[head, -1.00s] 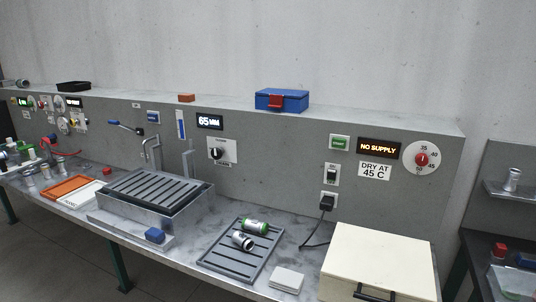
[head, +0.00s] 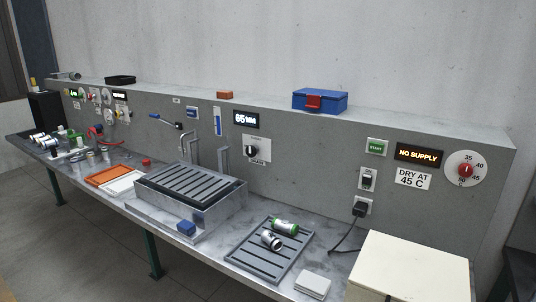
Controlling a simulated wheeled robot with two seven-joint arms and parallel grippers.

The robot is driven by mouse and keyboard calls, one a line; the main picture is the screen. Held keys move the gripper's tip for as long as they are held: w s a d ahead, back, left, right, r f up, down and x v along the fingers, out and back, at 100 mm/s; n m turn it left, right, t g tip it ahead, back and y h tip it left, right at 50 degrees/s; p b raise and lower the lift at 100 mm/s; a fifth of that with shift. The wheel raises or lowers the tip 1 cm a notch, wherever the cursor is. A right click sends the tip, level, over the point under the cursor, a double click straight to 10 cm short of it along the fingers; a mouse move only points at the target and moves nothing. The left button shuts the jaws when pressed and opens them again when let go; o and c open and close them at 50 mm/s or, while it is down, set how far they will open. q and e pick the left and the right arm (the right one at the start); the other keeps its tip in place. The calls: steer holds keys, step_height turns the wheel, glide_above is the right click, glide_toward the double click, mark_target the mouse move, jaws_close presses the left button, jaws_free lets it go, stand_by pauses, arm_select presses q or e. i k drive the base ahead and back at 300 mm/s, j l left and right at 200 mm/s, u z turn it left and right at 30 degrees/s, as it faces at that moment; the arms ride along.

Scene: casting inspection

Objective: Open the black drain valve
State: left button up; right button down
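A black round knob (head: 250,150) sits on a white plate on the grey back panel, right of the sink. The metal sink (head: 215,216) with a slatted grey rack (head: 190,184) on top stands below and left. A blue-handled lever (head: 165,122) is on the panel behind the sink. Neither of my grippers is in view.
A slatted tray (head: 245,262) holds two cylinders, one green-ended (head: 285,226). A cream box (head: 415,262) and a black plug with cable (head: 360,210) are at right. A blue block (head: 186,228) lies before the sink. An orange tray (head: 107,175) is further left.

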mark_target(250, 151)
steer(key=i+j+z, duration=0.45)
steer(key=j, duration=0.2)
steer(key=i+j+z, duration=0.2)
steer(key=j, duration=0.15)
steer(key=j+z, duration=0.25)
steer(key=i+j+z, duration=0.2)
steer(key=j, duration=0.35)
